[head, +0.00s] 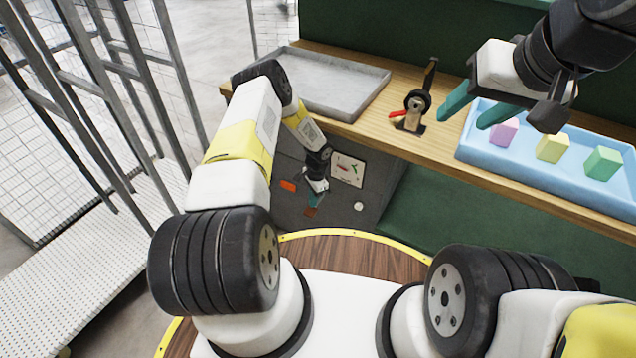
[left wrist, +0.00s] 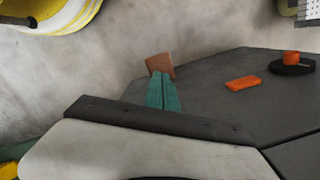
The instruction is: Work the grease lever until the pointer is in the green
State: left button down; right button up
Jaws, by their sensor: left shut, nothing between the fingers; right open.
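A grey cabinet front (head: 385,185) under the table carries a white gauge plate (head: 348,168) with small red and green marks. Its pointer reading is too small to tell. My left gripper (head: 314,205) is low in front of it, shut and empty. In the left wrist view its teal fingers (left wrist: 162,92) point at a brown-orange paddle (left wrist: 160,65), perhaps the lever's end; it also shows in the head view (head: 311,212). I cannot tell whether they touch. My right gripper (head: 462,121) is open and empty above the table.
An orange plate (head: 288,185) and a white round piece (head: 359,206) are on the cabinet. An orange knob (left wrist: 291,58) shows at right. On the table (head: 440,145) are a grey tray (head: 345,107), a black red-handled device (head: 414,108) and a blue tray (head: 470,150) with coloured blocks.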

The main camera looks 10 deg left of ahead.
aim_at(313, 209)
pick_arm(q)
jog(key=shift+f, duration=1)
jog(key=shift+s+f, duration=0.1)
jog(key=shift+f, duration=2.15)
jog(key=shift+w+d+r, duration=0.3)
jog(key=shift+w+d, duration=0.2)
jog(key=shift+d, duration=0.1)
jog(key=shift+w+d+r, duration=0.25)
jog(key=shift+w+d, duration=0.2)
jog(key=shift+d, duration=0.1)
